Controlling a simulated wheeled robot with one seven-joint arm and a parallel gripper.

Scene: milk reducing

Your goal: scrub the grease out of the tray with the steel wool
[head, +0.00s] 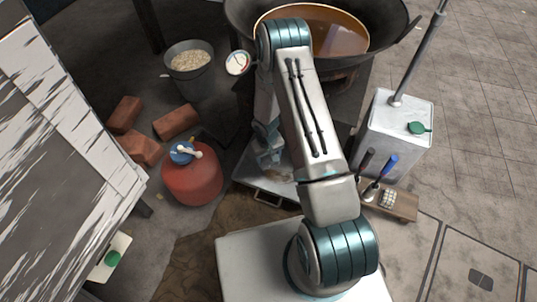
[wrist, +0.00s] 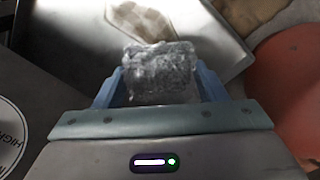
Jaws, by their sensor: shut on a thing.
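The steel wool (wrist: 160,72) is a grey fibrous block. In the wrist view my gripper (wrist: 160,90) is shut on it, with a blue finger on each side. The metal tray (head: 250,180) lies on the ground below the big wok in the head view, its front handle toward me. It also shows in the wrist view (wrist: 210,45), with a brown grease patch (wrist: 142,20) beyond the wool. I cannot tell whether the wool touches the tray. In the head view my arm hides part of the tray and the wool.
A red gas cylinder (head: 192,178) stands left of the tray, with bricks (head: 140,150) and a grey bucket (head: 188,68) behind. The wok (head: 385,20) holds brown liquid. A white canister (head: 397,135) and a wooden tool holder (head: 392,203) stand to the right.

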